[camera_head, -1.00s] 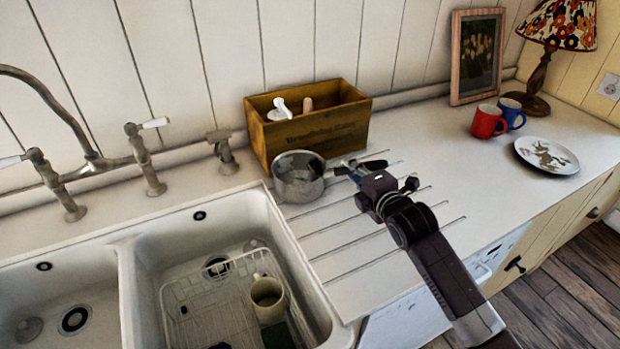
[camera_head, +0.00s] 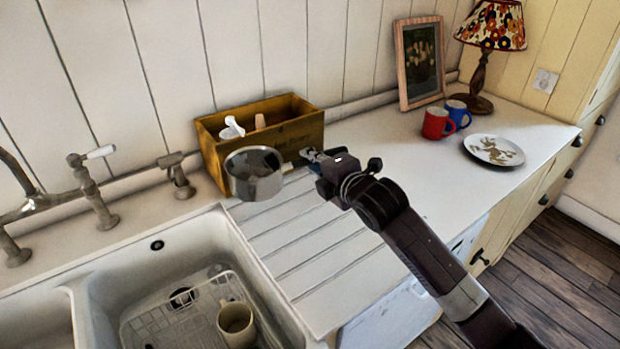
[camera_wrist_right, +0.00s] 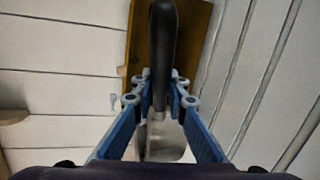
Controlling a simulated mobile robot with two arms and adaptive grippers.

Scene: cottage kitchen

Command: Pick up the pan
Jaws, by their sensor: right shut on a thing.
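The pan (camera_head: 254,174) is a small metal saucepan, held up above the draining board in front of the wooden box, its open top tilted toward the head camera. My right gripper (camera_head: 309,160) is shut on the pan's handle, to the right of the pan's bowl. In the right wrist view the dark handle (camera_wrist_right: 162,50) runs between the blue fingers of the right gripper (camera_wrist_right: 160,95), and part of the metal pan shows below it. My left gripper is not in view.
A wooden box (camera_head: 300,133) with a white bottle stands behind the pan against the wall. The sink (camera_head: 215,240) holds a wire rack and a cream mug (camera_head: 236,322). Red (camera_head: 437,124) and blue mugs, a plate (camera_head: 494,150) and a lamp stand farther right. The grooved draining board (camera_head: 300,240) is clear.

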